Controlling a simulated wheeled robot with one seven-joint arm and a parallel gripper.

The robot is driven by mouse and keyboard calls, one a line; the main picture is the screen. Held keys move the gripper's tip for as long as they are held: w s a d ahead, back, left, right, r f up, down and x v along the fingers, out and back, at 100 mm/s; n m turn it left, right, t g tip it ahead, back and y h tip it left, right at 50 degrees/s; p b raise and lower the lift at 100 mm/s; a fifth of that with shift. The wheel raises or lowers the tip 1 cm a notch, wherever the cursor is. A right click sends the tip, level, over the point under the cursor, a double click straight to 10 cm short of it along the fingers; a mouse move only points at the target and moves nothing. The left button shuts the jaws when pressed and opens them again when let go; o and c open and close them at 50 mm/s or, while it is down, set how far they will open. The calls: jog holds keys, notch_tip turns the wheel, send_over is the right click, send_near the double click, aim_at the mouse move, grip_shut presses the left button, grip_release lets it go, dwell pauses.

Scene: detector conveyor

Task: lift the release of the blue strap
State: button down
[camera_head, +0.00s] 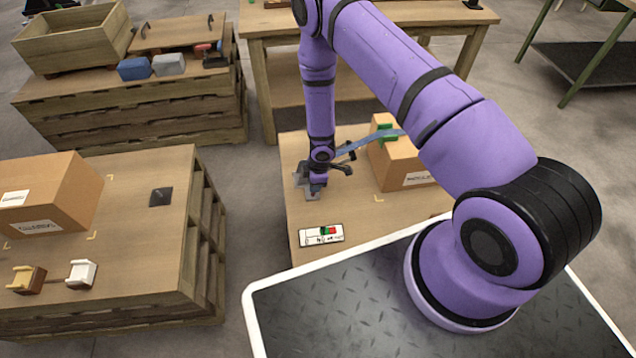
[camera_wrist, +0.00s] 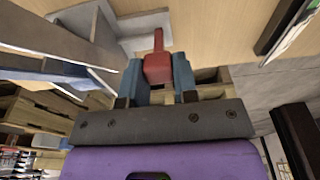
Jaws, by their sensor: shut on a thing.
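The blue strap (camera_head: 372,147) runs from the cardboard box (camera_head: 397,165) on the middle table leftward, passing behind my wrist. A grey metal bracket (camera_head: 301,174) stands at the table's left side, beside my gripper (camera_head: 316,190). In the wrist view, the blue fingers of my gripper (camera_wrist: 158,72) are shut on a red lever (camera_wrist: 155,66), the release. Its narrow end points away from the gripper, towards a grey base plate (camera_wrist: 140,28). The strap (camera_wrist: 45,72) shows at the left of the wrist view. The release is hidden in the head view.
A white card (camera_head: 321,235) with green and red marks lies near the table's front edge. The left pallet table (camera_head: 130,255) holds another box (camera_head: 48,195) and small parts. A crate (camera_head: 75,35) and strap parts stand behind. My arm hides part of the box.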

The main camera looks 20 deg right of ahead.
jog(key=h, duration=0.1)
jog(key=a+h, duration=0.2)
jog(key=shift+w+a+g+h, duration=0.2)
jog(key=shift+w+g+h, duration=0.1)
jog(key=shift+g, duration=0.1)
jog(key=shift+w+a+f+g+h, duration=0.2)
jog(key=shift+a+h, duration=0.3)
jog(key=shift+h, duration=0.35)
jog(key=shift+s+a+f+g+h, duration=0.1)
jog(key=shift+a+f+h, duration=0.25)
jog(key=shift+h, duration=0.5)
jog(key=shift+a, duration=0.15)
jog(key=c, duration=0.9)
grip_release()
jog(key=v, duration=1.1)
jog(key=shift+w+f, duration=0.1)
